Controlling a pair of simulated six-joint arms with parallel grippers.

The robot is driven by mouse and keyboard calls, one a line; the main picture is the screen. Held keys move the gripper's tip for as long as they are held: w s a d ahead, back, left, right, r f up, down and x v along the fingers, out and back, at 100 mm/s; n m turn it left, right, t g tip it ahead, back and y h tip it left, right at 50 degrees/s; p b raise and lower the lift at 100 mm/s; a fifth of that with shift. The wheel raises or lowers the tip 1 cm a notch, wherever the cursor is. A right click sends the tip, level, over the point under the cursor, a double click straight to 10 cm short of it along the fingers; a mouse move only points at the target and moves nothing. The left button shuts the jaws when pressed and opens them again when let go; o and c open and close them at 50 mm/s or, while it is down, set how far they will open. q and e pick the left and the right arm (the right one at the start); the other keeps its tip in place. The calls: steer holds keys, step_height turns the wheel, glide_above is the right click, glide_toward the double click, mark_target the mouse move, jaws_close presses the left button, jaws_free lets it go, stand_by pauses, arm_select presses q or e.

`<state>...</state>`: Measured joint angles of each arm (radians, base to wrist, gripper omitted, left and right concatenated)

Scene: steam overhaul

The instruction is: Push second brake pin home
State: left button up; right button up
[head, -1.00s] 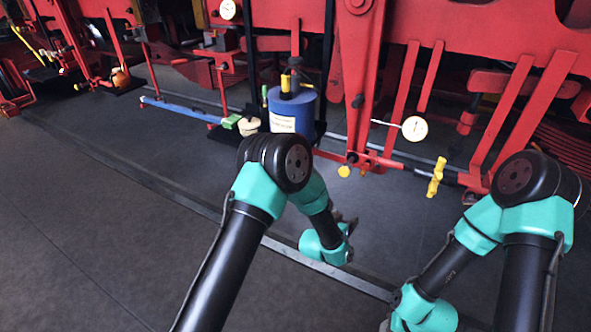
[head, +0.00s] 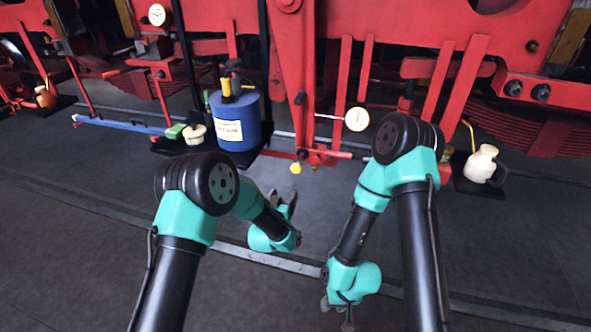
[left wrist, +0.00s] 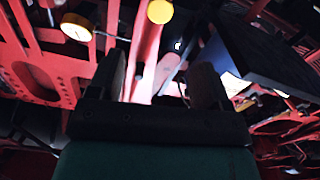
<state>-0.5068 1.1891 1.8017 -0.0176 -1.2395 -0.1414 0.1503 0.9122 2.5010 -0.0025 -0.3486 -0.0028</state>
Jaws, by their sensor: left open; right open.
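A small yellow knob (head: 296,168), possibly a brake pin head, sits at the foot of the red hanger (head: 290,60). A yellow disc also shows at the top of the left wrist view (left wrist: 160,11). I cannot tell which part is the second brake pin, nor how deep it sits. My left gripper (head: 286,203) is open and empty, below and in front of the knob; its two fingers frame red parts in the left wrist view (left wrist: 160,85). My right gripper (head: 340,312) is low at the bottom, apart from the red frame; its fingers show only partly.
A blue canister (head: 235,120) stands left of the hanger, with a cream pot (head: 195,133) beside it. A dial gauge (head: 357,119) hangs right of the hanger. A cream jug (head: 481,164) stands at the right. The dark floor (head: 80,240) at the left is clear.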

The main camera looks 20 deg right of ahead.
mark_target(295, 170)
arm_select(q)
steer(key=x, duration=1.6)
steer(key=shift+w, duration=0.1)
steer(key=shift+a, duration=0.1)
